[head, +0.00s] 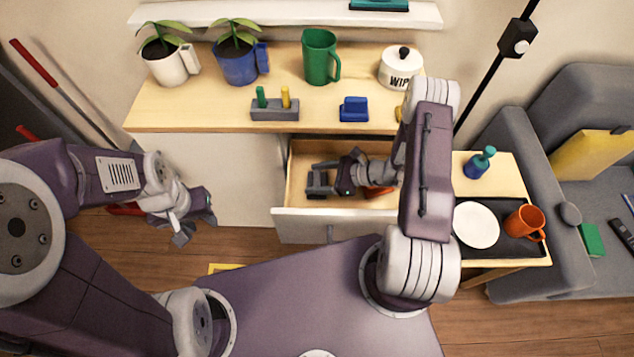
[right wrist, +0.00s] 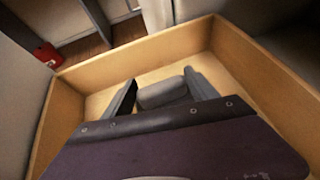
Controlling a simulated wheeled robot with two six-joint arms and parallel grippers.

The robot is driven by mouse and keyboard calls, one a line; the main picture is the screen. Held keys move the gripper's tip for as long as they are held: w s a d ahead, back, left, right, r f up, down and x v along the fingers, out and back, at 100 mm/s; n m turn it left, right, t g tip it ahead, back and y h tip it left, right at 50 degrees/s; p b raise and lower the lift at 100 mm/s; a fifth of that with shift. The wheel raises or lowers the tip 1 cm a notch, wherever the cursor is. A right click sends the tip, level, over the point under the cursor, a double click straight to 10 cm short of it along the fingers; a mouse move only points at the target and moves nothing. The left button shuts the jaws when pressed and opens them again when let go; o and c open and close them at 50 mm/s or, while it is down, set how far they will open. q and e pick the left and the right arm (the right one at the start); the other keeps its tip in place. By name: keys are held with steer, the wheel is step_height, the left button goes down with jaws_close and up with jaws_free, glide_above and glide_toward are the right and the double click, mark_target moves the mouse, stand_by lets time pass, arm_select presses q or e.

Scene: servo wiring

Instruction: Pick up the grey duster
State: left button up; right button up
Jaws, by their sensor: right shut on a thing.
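The grey duster (right wrist: 163,93) shows in the right wrist view as a rounded grey block between the two dark fingers. My right gripper (head: 322,181) is shut on it, inside the open drawer (head: 300,222). In the head view the duster is hard to tell apart from the dark fingers. Whether it touches the drawer floor I cannot tell. My left gripper (head: 194,226) is empty and appears open, hanging in front of the cabinet, left of the drawer.
A red thing (head: 378,191) lies in the drawer, partly behind my right arm. The cabinet top holds plants, a green mug (head: 320,57), a grey peg block (head: 275,109), a blue item (head: 354,109) and a white pot (head: 400,70). A side table holds a plate (head: 476,225) and an orange mug (head: 525,222).

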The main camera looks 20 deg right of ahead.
steer(key=shift+r, duration=0.55)
steer(key=s, duration=0.3)
steer(key=shift+s+d+p, duration=0.35)
step_height(320, 180, up, 14)
steer(key=p, duration=0.3)
steer(key=shift+s, duration=0.15)
